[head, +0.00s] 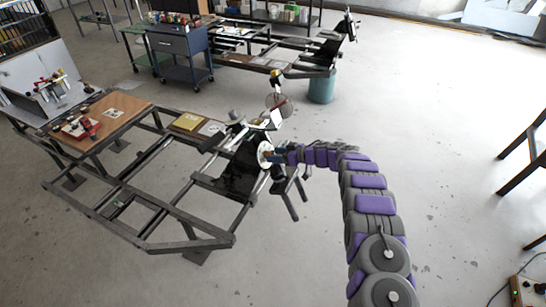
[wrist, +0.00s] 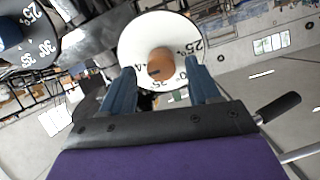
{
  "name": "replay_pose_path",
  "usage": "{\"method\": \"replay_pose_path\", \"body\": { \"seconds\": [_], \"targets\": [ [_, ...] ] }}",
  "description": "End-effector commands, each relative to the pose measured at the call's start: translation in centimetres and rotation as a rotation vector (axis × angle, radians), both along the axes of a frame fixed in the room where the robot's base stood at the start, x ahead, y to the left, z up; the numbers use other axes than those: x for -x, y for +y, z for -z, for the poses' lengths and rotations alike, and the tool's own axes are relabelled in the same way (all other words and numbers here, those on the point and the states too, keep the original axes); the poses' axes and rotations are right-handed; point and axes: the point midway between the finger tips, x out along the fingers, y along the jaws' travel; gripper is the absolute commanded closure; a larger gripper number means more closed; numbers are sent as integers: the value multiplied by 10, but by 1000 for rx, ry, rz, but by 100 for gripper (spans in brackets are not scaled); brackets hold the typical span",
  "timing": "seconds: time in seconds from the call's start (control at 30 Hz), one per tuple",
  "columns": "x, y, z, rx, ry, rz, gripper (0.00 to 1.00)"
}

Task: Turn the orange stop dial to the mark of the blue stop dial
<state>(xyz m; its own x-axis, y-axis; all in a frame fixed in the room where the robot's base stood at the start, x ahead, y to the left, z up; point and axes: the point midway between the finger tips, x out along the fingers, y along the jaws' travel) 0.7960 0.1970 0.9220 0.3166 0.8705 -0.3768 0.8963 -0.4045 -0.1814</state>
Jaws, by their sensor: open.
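The orange stop dial (wrist: 160,64) is in the wrist view, a small orange-brown knob at the centre of a round white plate with numbers around its rim. My gripper (wrist: 160,67) is open, with one blue finger to each side of the knob; whether either finger touches it cannot be told. The blue stop dial (wrist: 10,34) is at the upper left of the wrist view, partly cut off, with 25, 30 and 35 near it. Where each dial points is not clear. In the head view my gripper (head: 279,156) is at the white plate (head: 265,154) on the frame's right end.
A dark metal frame (head: 150,245) stands on the floor, with a wooden board (head: 122,105) on it. Dark bars (head: 292,207) stick out below my gripper. A blue cabinet (head: 182,48) and a teal bin (head: 321,88) stand behind. The floor at right is mostly clear.

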Motion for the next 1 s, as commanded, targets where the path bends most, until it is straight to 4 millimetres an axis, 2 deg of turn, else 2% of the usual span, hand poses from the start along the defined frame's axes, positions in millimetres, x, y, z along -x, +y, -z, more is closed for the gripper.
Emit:
{"method": "replay_pose_path", "body": {
  "seconds": [0.2, 0.57, 1.0],
  "targets": [
    [-6, 15, 6, 1, -1, 1, 39],
    [-7, 17, 6, 0, -1, 2, 40],
    [-7, 17, 6, 0, -1, 2, 82]
  ]
}}
